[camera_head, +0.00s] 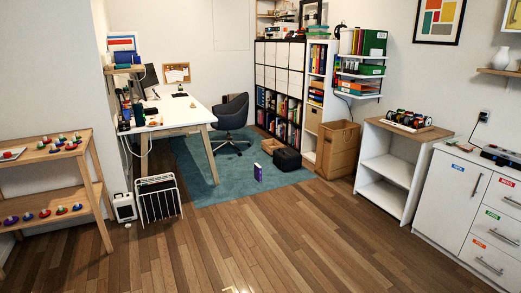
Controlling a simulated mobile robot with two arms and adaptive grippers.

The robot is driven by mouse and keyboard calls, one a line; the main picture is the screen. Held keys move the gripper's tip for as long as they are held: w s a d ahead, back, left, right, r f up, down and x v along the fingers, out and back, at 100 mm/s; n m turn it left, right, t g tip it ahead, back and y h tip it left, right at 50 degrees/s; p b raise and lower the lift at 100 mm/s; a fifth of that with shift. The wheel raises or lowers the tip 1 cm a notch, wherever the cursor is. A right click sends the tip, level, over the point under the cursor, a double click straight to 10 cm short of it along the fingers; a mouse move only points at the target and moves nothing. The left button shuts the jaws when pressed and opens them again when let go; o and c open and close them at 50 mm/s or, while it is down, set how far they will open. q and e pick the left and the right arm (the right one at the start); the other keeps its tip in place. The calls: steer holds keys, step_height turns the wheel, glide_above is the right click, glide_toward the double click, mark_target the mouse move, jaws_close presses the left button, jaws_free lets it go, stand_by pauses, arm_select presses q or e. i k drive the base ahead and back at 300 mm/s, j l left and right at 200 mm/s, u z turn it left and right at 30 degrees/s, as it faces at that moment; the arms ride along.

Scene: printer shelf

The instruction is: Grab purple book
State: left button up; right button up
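A small purple book (257,172) with a pale mark on its cover stands upright near the front edge of the teal rug. It is some way off across the wooden floor. Neither of my grippers can be made out in the head view. A small pale shape shows at the bottom edge, too cut off to identify.
The floor (265,235) before the book is clear. A black box (288,159) and a cardboard box (337,150) stand behind and right of it. A desk (185,116), chair (231,115) and wire rack (158,198) are left; a white shelf (390,170) is right.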

mark_target(257, 168)
steer(key=i+z, duration=0.25)
steer(key=i, duration=5.2)
